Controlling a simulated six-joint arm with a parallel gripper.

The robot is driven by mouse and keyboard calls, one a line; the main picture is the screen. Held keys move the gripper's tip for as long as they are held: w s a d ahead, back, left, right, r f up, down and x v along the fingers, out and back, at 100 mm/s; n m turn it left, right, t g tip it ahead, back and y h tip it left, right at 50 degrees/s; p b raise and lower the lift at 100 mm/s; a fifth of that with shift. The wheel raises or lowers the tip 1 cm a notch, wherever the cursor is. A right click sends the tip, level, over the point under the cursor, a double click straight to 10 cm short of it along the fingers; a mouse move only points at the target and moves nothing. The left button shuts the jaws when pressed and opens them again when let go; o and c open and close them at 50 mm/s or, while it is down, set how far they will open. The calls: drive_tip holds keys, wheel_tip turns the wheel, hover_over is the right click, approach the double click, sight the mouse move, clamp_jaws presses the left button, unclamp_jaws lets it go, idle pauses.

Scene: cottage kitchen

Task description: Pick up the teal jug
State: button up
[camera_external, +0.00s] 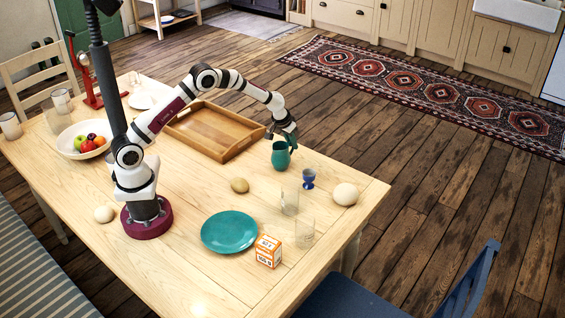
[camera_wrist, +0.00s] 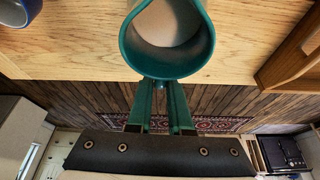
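The teal jug (camera_external: 281,157) is upright near the far side of the wooden table, right of the tray. In the wrist view its round teal rim and pale inside (camera_wrist: 168,75) fill the top middle. My gripper (camera_external: 290,138) is at the jug's upper right side. I cannot tell whether the jug touches the table.
A wooden tray (camera_external: 178,128) lies left of the jug. A brown egg (camera_external: 239,185), teal plate (camera_external: 229,232) and orange box (camera_external: 268,251) are nearer.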

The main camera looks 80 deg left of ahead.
clamp_jaws()
drive_tip(key=shift+r, duration=0.1)
idle(1.2)
drive_tip(key=shift+r, duration=0.75)
wheel_tip(320, 180, up, 3)
drive_tip(key=shift+d+f, duration=0.15)
drive_tip(key=d+r, duration=0.6)
drive_tip(key=d, duration=0.5)
drive_tip(key=shift+s+d+r, duration=0.2)
drive_tip(key=shift+s+r, duration=0.1)
drive_tip(key=shift+s, duration=0.05)
idle(1.2)
